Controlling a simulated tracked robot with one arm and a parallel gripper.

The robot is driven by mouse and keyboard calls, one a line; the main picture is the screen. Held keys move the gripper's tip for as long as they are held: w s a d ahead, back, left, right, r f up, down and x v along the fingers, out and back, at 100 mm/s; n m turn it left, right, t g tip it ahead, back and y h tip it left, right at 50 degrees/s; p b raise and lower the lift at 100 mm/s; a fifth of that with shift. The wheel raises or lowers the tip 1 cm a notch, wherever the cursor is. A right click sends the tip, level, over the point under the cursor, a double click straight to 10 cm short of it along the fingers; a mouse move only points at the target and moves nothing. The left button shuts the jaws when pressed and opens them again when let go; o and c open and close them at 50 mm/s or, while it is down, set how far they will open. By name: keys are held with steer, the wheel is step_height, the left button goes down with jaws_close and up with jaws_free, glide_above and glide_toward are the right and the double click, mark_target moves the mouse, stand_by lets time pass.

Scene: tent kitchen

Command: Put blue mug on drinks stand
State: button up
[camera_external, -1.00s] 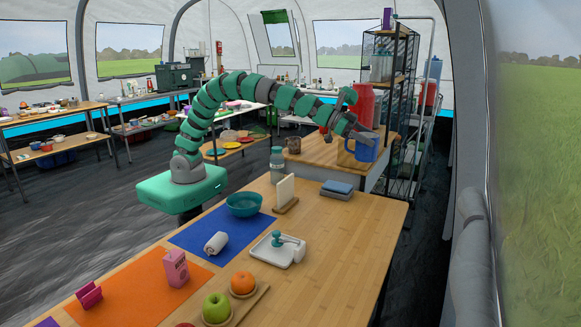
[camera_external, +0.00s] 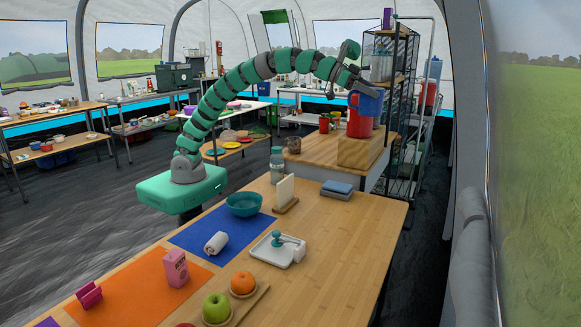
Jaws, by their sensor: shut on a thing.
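The blue mug (camera_external: 370,103) is held up in the air in front of the upper part of a red canister (camera_external: 359,125), below my gripper (camera_external: 366,88). My gripper is shut on the mug near its top; the fingertips are small and hard to make out. A gap shows between the mug and the block. Which of these is the drinks stand I cannot tell for certain.
A dark wire rack (camera_external: 402,75) with shelves stands just right of the mug. A dark cup (camera_external: 293,144) and a smaller red item (camera_external: 324,123) are on the side table.

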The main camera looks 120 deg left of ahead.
steer(key=s+a+r, duration=0.2)
steer(key=s+a, duration=0.5)
steer(key=a, duration=0.4)
steer(key=s+a+r, duration=0.3)
steer(key=s+a, duration=0.4)
steer(key=a, duration=0.4)
steer(key=s+a+r, duration=0.2)
steer(key=s+a, duration=0.5)
steer(key=a, duration=0.4)
steer(key=s+a+f+m+h, duration=0.1)
steer(key=s+a+f, duration=0.3)
steer(key=s, duration=0.7)
steer(key=s+a+f+h, duration=0.1)
steer(key=s+a, duration=0.5)
steer(key=s, duration=0.6)
steer(key=s+a+f+m+h, duration=0.1)
steer(key=s+a+f, duration=0.3)
steer(key=s, duration=0.7)
step_height(320, 180, down, 24)
steer(key=a, duration=0.2)
steer(key=shift+y, duration=0.4)
steer(key=shift+w+a+f+b, duration=0.35)
steer(key=shift+w+a+f, duration=0.8)
steer(key=shift+a, duration=1.1)
steer(key=shift+w+a+f+b, duration=0.3)
steer(key=shift+w+a+f, duration=0.35)
steer(key=shift+w+a, duration=1.2)
steer(key=shift+w+a+f+b, duration=0.35)
steer(key=shift+w+a+f, duration=0.6)
steer(key=shift+a, duration=1.65)
